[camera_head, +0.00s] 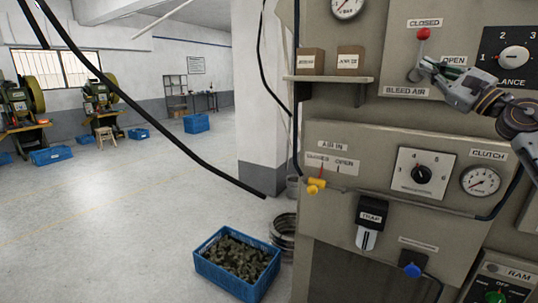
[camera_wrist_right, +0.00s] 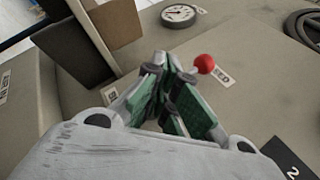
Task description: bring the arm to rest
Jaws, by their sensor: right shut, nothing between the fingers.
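My right gripper (camera_head: 432,66) is at the upper right of the machine panel in the head view, just beside the bleed-air lever. The lever has a red ball knob (camera_head: 423,34) that points up by the CLOSED label. In the right wrist view my right gripper (camera_wrist_right: 168,70) shows its green-padded fingers, shut with nothing between them. The red knob (camera_wrist_right: 205,64) is just to the right of the fingertips there. Whether the fingers touch the lever I cannot tell. My left gripper is not in view.
A shelf (camera_head: 330,78) with two small brown boxes juts out left of the lever. Below are a yellow valve handle (camera_head: 316,185), a dial (camera_head: 421,174) and a gauge (camera_head: 480,181). A blue crate (camera_head: 211,275) of parts stands on the floor.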

